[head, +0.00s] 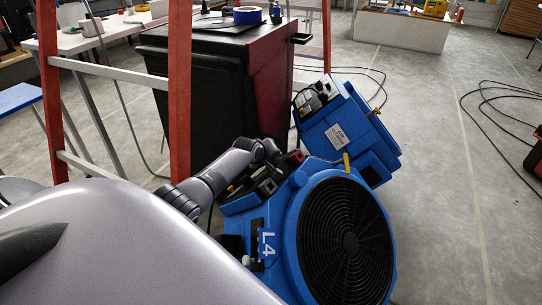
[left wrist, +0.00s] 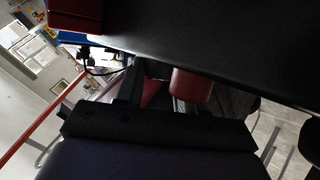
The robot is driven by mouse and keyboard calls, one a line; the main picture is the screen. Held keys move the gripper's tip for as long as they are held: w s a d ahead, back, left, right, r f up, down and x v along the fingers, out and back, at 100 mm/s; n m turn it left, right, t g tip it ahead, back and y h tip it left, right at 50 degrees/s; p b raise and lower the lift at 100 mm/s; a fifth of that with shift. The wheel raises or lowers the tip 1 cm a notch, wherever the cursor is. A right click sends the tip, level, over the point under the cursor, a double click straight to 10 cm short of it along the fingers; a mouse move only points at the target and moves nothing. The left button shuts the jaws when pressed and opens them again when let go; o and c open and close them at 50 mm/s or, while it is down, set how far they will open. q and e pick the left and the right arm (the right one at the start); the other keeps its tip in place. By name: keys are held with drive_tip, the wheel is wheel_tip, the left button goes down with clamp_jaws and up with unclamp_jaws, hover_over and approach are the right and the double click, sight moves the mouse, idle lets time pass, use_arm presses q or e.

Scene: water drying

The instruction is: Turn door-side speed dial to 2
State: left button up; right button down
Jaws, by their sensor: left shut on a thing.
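A blue fan machine (head: 283,238) marked L4, with a round black grille, stands at the lower middle of the head view. My left arm reaches over to its top, and my left gripper (head: 283,163) is low beside its dark control area, partly hidden. In the left wrist view my left gripper (left wrist: 163,92) is shut at a red cylindrical knob (left wrist: 190,86) below a large dark surface. I cannot read a dial number or pointer. I cannot tell which dial is door-side. My right gripper is in neither view.
A second blue machine (head: 347,135) with a white label stands right behind the fan. A dark bin (head: 212,85) and a red ladder (head: 180,90) stand close to my left arm. Black cables (head: 490,105) lie on the floor at right. The floor between is clear.

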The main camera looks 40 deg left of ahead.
use_arm(q)
drive_tip(key=o, duration=1)
drive_tip(key=shift+o, duration=0.2)
drive_tip(key=shift+s+d+r+p, duration=0.15)
drive_tip(key=shift+s+r+p, duration=0.25)
drive_tip(key=shift+p, duration=0.2)
drive_tip(key=p+v, duration=0.3)
drive_tip(key=v, duration=0.1)
drive_tip(key=shift+w, duration=0.1)
drive_tip(key=shift+p+v, duration=0.4)
drive_tip(key=shift+v, duration=0.6)
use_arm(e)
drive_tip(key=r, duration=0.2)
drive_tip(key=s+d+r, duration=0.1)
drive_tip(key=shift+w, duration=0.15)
